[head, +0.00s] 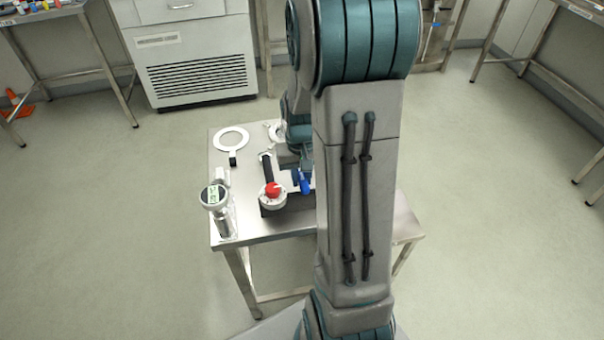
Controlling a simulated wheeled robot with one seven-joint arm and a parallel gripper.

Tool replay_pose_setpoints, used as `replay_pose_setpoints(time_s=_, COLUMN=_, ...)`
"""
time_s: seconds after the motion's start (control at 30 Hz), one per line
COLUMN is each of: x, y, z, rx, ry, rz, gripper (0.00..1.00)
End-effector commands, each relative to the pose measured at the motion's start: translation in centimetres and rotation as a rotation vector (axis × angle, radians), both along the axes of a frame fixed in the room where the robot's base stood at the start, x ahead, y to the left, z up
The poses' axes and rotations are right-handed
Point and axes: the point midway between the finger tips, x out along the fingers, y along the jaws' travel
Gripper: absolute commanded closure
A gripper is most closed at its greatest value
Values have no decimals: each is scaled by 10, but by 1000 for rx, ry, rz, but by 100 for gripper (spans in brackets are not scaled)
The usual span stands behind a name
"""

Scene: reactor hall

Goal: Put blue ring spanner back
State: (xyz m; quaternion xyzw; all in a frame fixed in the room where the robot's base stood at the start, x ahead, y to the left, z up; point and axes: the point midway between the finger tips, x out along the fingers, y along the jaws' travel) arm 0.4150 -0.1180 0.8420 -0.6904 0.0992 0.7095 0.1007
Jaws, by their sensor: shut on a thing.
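My gripper (298,168) is low over the right part of a small steel table (228,176), partly hidden by my own arm. It is shut on the blue ring spanner (305,184), of which only a short blue part shows beside the arm. The rest of the spanner is hidden. A pale flat surface shows just by the blue part, mostly covered; I cannot tell whether the spanner touches it.
A device with a red knob (272,189) stands close left of the gripper.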

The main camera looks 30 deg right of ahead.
Motion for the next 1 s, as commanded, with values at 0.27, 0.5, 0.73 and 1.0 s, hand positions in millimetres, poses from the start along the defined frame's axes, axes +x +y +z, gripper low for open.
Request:
replay_pose_setpoints(time_s=0.27, x=0, y=0, z=-1, rx=0, ry=-1, rz=0, gripper=100)
replay_pose_setpoints(time_s=0.5, x=0, y=0, z=-2, rx=0, ry=0, rz=0, gripper=100)
replay_pose_setpoints(time_s=0.73, x=0, y=0, z=-4, rx=0, ry=0, rz=0, gripper=100)
replay_pose_setpoints(time_s=1.0, x=0, y=0, z=-4, rx=0, ry=0, rz=0, gripper=75)
